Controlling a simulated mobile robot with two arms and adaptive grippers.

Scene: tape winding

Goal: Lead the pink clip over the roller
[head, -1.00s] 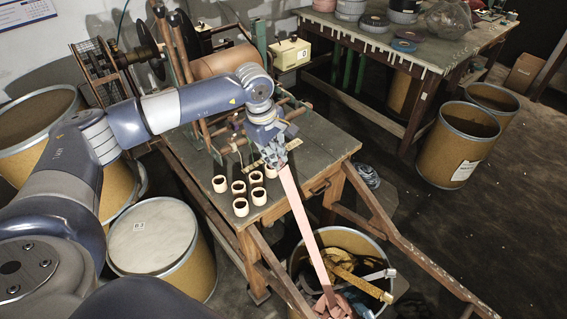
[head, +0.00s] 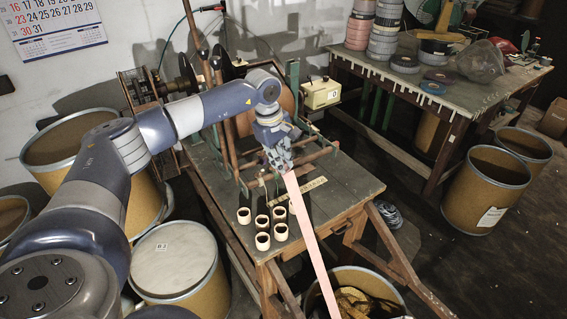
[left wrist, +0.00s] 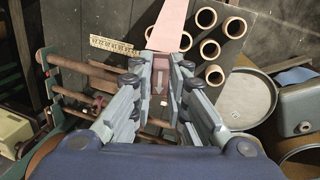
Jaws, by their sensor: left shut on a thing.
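My left gripper (head: 281,167) is shut on the pink clip above the table, near the wooden rods of the winding frame. In the left wrist view, the dull pink clip (left wrist: 160,84) with a white arrow sits between the fingers (left wrist: 160,95). A pink tape (head: 312,245) runs from it down past the table's front edge into a barrel; it also shows in the left wrist view (left wrist: 168,25). Rods show beyond the gripper (head: 316,158) and left of it in the left wrist view (left wrist: 85,68); which is the roller, I cannot tell. My right gripper is out of view.
Several short cream rings (head: 262,241) stand on the table (head: 340,190) near its front edge. A ruler strip (head: 301,190) lies beside the gripper. A pale box with a dial (head: 321,93) stands behind the frame. Barrels (head: 182,265) stand left and in front (head: 365,280).

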